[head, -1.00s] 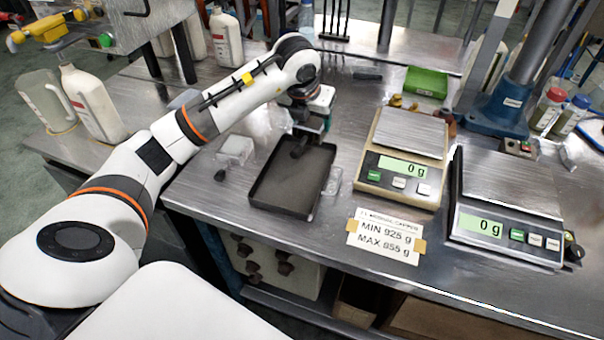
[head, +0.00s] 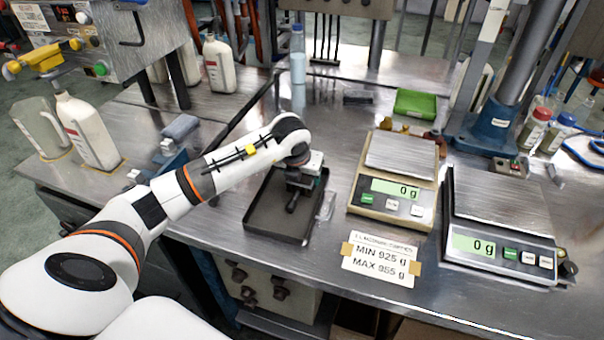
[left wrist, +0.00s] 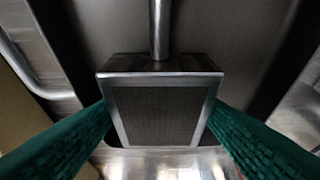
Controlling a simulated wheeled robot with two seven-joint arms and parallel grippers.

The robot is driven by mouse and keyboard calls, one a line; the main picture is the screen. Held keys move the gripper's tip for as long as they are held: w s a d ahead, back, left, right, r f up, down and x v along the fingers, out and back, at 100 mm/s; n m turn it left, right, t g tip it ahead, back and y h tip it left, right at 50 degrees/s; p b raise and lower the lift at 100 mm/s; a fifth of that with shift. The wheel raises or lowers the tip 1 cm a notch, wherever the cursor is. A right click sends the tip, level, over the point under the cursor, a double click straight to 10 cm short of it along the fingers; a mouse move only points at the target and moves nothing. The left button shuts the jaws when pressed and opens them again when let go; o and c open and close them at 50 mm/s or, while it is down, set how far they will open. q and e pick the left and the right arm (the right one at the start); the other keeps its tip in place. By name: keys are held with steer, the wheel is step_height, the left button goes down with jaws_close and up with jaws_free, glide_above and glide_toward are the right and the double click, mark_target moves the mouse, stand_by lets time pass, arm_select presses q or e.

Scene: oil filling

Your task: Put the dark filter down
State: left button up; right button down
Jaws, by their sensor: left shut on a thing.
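The dark filter (left wrist: 160,112) shows in the left wrist view as a dark mesh panel in a silver frame, with a metal rod beyond it. My left gripper (head: 298,186) is shut on it, with a green finger at each side. In the head view the gripper is over the black tray (head: 256,222) on the table. A small dark part of the held thing (head: 291,203) shows below the gripper. I cannot tell whether it touches the tray floor. My right gripper is not in view.
Two scales, a beige one (head: 400,157) and a dark one (head: 495,203), stand right of the tray. A weight-limit card (head: 380,259) lies in front. A small clear container (head: 326,204) is beside the tray. A green tray (head: 416,103) and white jugs (head: 88,130) stand farther off.

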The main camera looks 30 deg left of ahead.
mark_target(296, 196)
arm_select(q)
steer(key=shift+f, duration=0.1)
steer(key=o, duration=1.1)
steer(key=shift+o, duration=0.2)
steer(key=shift+r, duration=0.2)
steer(key=v, duration=1.2)
steer(key=shift+s+f, duration=0.15)
steer(key=shift+f, duration=0.05)
